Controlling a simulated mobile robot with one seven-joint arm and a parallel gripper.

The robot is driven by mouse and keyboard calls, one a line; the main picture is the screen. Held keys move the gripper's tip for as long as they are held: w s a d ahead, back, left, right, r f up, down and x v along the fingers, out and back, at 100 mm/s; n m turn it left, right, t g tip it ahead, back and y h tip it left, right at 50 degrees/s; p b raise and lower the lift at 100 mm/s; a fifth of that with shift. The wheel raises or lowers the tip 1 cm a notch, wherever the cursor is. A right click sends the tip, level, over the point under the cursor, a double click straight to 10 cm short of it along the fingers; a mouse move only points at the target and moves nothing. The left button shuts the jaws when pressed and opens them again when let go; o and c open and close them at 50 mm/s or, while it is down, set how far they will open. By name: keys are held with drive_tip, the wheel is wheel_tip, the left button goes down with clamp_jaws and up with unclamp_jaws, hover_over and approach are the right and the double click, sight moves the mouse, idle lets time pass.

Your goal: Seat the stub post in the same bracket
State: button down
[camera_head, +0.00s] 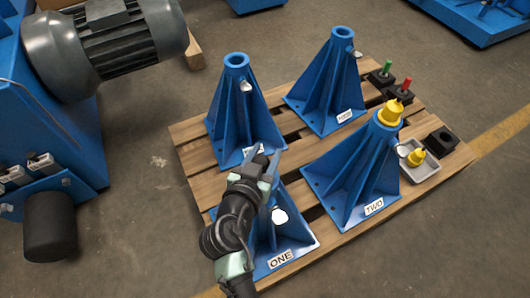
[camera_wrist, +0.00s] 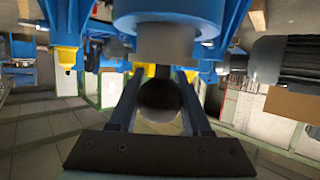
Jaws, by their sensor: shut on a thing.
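Bracket ONE (camera_head: 292,238) is a blue finned stand at the pallet's near corner. My gripper (camera_head: 263,163) is over it and hides its top in the head view. In the wrist view, which looks inverted, my gripper (camera_wrist: 160,90) is shut on the dark round end of the stub post (camera_wrist: 162,98). A grey stepped part (camera_wrist: 165,42) lies just beyond the fingers, against a blue round collar (camera_wrist: 168,8). The post lines up with this collar. I cannot tell how deep it sits, or where post and grey part divide.
Bracket TWO (camera_head: 352,178) has a yellow cap (camera_head: 390,113). Two more blue brackets (camera_head: 241,115) (camera_head: 326,85) stand behind. A grey tray (camera_head: 424,172) holds a yellow part (camera_head: 416,157). Green (camera_head: 387,68) and red (camera_head: 406,84) pegs and a black block (camera_head: 441,141) stand at right.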

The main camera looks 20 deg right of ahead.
drive_tip(key=shift+w+f+b, duration=0.1)
drive_tip(key=shift+f+b, duration=0.65)
drive_tip(key=shift+b, duration=0.15)
drive_tip(key=shift+c, duration=1.8)
unclamp_jaws()
drive_tip(key=shift+o, duration=0.4)
drive_tip(key=shift+s+f, duration=0.2)
drive_tip(key=shift+f, duration=0.15)
drive_tip(key=p+v, duration=0.3)
drive_tip(key=v, duration=1)
drive_tip(key=shift+r, duration=0.25)
drive_tip(key=shift+w+r, duration=0.1)
drive_tip(key=shift+w, duration=0.1)
